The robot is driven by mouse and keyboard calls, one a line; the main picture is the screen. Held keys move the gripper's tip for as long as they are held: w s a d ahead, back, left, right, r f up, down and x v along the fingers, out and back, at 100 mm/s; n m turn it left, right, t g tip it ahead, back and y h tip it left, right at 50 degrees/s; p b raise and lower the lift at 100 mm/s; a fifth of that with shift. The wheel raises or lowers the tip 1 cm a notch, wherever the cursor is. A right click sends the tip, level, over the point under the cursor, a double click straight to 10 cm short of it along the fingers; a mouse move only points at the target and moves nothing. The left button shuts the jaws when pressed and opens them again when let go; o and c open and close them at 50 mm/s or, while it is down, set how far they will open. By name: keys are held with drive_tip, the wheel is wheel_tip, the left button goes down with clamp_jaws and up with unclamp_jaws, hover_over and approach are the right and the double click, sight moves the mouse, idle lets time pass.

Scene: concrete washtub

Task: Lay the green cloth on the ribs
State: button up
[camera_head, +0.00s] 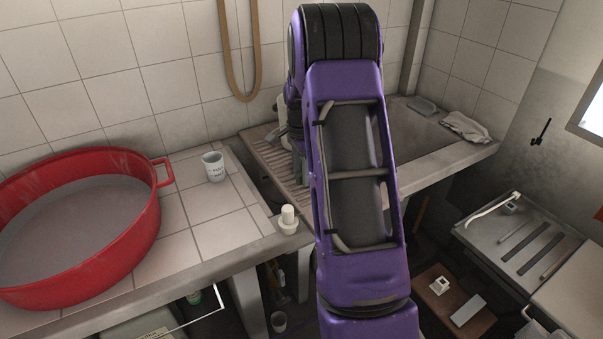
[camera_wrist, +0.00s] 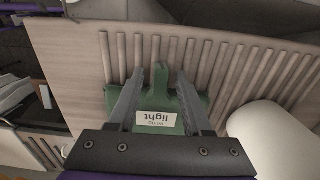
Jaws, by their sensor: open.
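The green cloth (camera_wrist: 160,97) lies on the ribs (camera_wrist: 232,78) of the washboard in the wrist view, with a pale label reading "light" facing up. A narrow part of the cloth stands between the fingers of my gripper (camera_wrist: 171,72). The fingers are open, one on each side of it, and their tips are over the ribs. I cannot tell whether they touch the cloth. In the head view the ribbed board (camera_head: 271,157) shows left of my purple arm, which hides most of my gripper and the cloth.
A white rounded object (camera_wrist: 275,145) is close at right in the wrist view.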

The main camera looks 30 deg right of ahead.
wheel_tip(320, 180, up, 12)
drive_tip(key=p, duration=0.1)
drive_tip(key=shift+f+p, duration=0.15)
drive_tip(key=shift+p, duration=0.2)
drive_tip(key=shift+w, duration=0.1)
